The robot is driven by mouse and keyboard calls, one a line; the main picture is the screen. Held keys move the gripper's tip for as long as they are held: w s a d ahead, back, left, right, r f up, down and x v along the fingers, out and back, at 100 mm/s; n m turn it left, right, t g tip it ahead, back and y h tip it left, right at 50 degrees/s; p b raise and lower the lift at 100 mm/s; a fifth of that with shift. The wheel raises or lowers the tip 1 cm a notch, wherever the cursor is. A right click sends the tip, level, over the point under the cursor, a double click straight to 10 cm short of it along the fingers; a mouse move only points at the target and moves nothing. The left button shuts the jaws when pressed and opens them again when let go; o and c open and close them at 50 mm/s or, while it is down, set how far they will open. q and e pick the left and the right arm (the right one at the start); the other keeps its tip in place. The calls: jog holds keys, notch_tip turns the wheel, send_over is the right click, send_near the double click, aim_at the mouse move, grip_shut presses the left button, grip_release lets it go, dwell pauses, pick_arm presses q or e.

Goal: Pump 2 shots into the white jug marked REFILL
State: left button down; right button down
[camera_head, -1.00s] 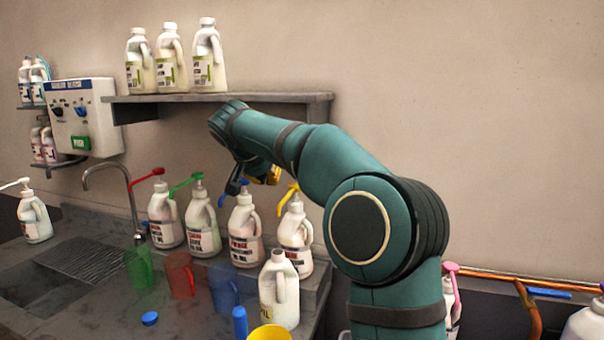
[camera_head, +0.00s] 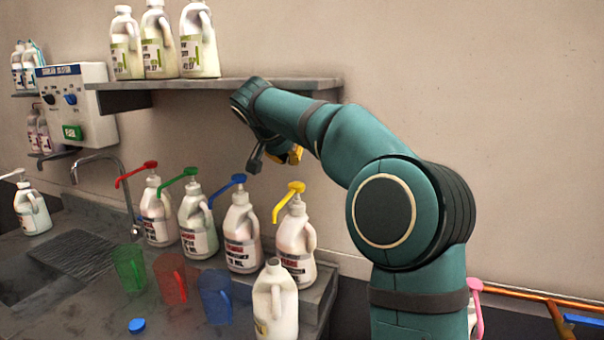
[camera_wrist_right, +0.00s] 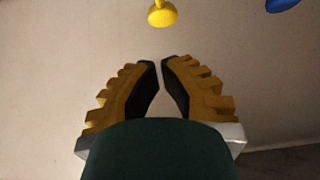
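A white jug (camera_head: 275,305) without a pump stands in front of the pump bottles, its mouth open; its label is turned mostly away and I cannot read REFILL on it. Behind it is a row of white pump bottles with red (camera_head: 137,172), green (camera_head: 178,180), blue (camera_head: 226,187) and yellow (camera_head: 288,198) pump heads. My right gripper (camera_head: 276,158) hangs above the blue and yellow pumps, apart from both. In the right wrist view its fingertips (camera_wrist_right: 160,62) nearly meet with nothing between them, and the yellow pump head (camera_wrist_right: 162,14) shows beyond them. My left gripper is out of view.
Green (camera_head: 128,268), red (camera_head: 170,278) and blue (camera_head: 214,297) cups and a blue cap (camera_head: 137,325) are on the counter. A shelf (camera_head: 215,84) with white jugs is above. A tap (camera_head: 98,158) and sink are at the left; a wall dispenser (camera_head: 75,105) hangs there.

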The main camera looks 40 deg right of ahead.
aim_at(298, 185)
jog(key=shift+a, duration=0.1)
jog(key=x, duration=1)
jog(key=shift+w, duration=0.1)
dwell(0.4)
notch_tip(298, 185, down, 3)
jog(key=b, duration=0.3)
jog(key=shift+f, duration=0.1)
dwell(0.3)
